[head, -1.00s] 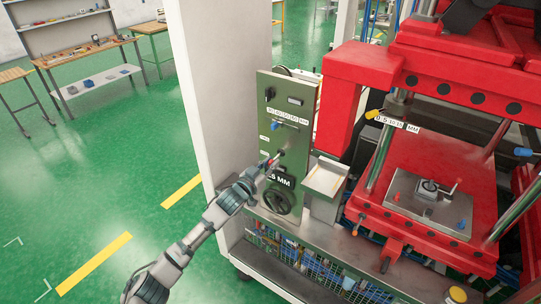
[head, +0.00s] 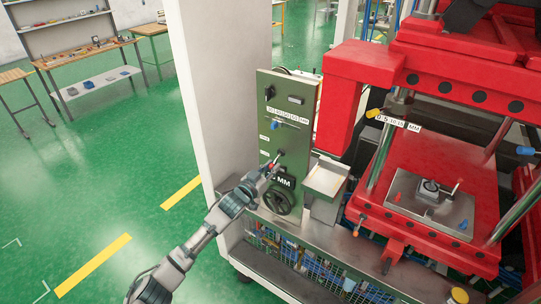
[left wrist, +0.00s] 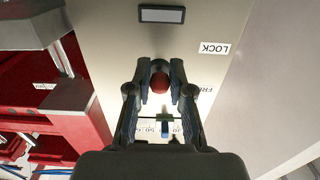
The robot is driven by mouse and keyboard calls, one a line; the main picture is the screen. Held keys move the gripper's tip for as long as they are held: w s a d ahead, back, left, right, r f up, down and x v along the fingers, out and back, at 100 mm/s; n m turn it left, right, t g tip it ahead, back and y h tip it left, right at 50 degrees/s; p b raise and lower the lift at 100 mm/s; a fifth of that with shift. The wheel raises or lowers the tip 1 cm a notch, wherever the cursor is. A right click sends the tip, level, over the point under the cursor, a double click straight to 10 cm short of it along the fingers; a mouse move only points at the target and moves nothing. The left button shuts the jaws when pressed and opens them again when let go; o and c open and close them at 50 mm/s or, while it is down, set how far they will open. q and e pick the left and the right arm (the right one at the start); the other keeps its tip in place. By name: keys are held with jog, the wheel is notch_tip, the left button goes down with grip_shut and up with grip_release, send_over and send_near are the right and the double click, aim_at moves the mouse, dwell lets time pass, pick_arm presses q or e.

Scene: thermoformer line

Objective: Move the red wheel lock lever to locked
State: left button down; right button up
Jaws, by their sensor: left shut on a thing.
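The green control panel (head: 286,110) stands left of the red press. The lever's red knob (head: 271,165) shows at the tip of my left gripper (head: 268,168), below and left of the dark lever pivot (head: 281,153). In the left wrist view, the red knob (left wrist: 160,84) sits between the two fingers of my left gripper (left wrist: 160,92), which are shut on it. The lever's shaft is hidden there. An upside-down LOCK label (left wrist: 214,48) is up and right of the knob; a partly covered FREE label (left wrist: 205,89) is nearer its level. The right gripper is out of view.
A black handwheel (head: 278,203) is low on the panel, below the gripper. A pale tray (head: 325,180) stands close on the right, beside the red press (head: 440,180). A white post (head: 220,90) rises to the left. Open green floor lies further left.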

pick_arm(q)
jog(key=shift+w+f, duration=0.1)
jog(key=shift+f, duration=0.55)
jog(key=c, duration=1)
grip_release()
jog(key=shift+w+r, duration=0.1)
jog(key=shift+r, duration=0.05)
jog(key=shift+o, duration=0.2)
jog(key=shift+r, duration=0.1)
jog(key=shift+s+a+p, duration=0.1)
jog(key=shift+s+p, duration=0.2)
jog(key=p+v, duration=0.4)
jog(key=v, duration=0.2)
jog(key=shift+s+a+p, duration=0.2)
jog(key=shift+p, duration=0.1)
